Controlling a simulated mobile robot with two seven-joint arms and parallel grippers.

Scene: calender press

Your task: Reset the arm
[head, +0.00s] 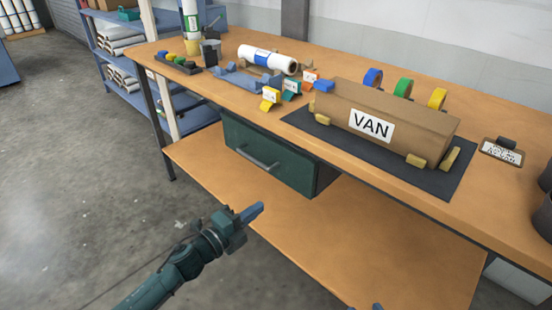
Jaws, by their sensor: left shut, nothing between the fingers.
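My left arm comes in from the lower left. Its gripper (254,211) is shut and empty, with its blue-grey fingers together, in front of the bench and above the lower shelf in the picture. It touches nothing that I can see. At the bottom edge only a small dark-blue tip of what seems to be my right gripper (376,306) shows. The rest of it is cut off, so its jaw state is hidden.
A wooden bench (225,90) bears a brown box marked VAN (330,98) on a dark mat (440,185), tape rolls, coloured clips and a white roll (262,56). A green drawer (285,172) hangs below, above a bare lower shelf (345,240). Floor is clear at left.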

